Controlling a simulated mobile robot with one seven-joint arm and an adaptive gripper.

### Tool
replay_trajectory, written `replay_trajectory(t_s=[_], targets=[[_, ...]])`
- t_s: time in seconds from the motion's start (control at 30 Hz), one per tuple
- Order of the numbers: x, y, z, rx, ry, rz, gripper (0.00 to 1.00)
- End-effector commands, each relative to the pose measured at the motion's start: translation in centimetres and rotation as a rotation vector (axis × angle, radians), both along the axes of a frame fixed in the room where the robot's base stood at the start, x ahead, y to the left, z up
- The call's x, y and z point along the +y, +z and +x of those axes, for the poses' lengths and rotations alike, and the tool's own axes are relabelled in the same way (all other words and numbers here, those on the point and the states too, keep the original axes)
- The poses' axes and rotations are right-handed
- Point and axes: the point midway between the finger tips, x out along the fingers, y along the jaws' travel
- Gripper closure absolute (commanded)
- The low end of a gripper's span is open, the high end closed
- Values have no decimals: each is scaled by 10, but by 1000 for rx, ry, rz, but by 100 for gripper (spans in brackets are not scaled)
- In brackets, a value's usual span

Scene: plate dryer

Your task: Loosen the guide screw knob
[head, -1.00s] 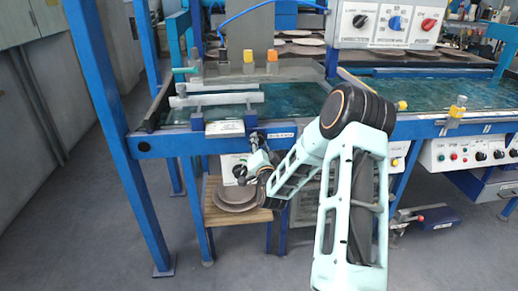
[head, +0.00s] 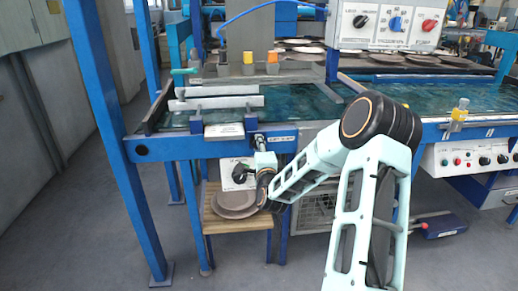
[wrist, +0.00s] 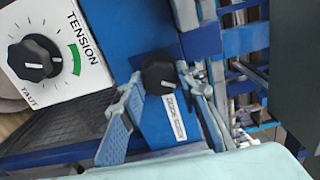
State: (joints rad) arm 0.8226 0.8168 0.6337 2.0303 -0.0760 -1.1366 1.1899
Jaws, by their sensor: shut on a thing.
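A black fluted knob (wrist: 158,72) stands on the blue frame in the wrist view, above a small white label (wrist: 174,117) whose text is hard to read. The tips of my gripper (wrist: 161,80) are on both sides of this knob and shut on it. In the head view, my gripper (head: 259,140) is at the blue front beam, just left of a small white label (head: 281,139). The knob itself is hidden or too small to tell there.
A white TENSION panel (wrist: 83,75) with another black knob (wrist: 36,60) is close to my left finger; the panel also shows in the head view (head: 237,172). A wooden shelf (head: 237,225) with round plates is below. The floor in front is clear.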

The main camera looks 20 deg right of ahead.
Motion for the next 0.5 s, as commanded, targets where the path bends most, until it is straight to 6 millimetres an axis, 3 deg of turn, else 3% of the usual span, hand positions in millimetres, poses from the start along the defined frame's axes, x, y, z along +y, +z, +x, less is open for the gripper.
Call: replay_trajectory(t_s=[0.5], targets=[[0,1,0,-16,-1,54,95]])
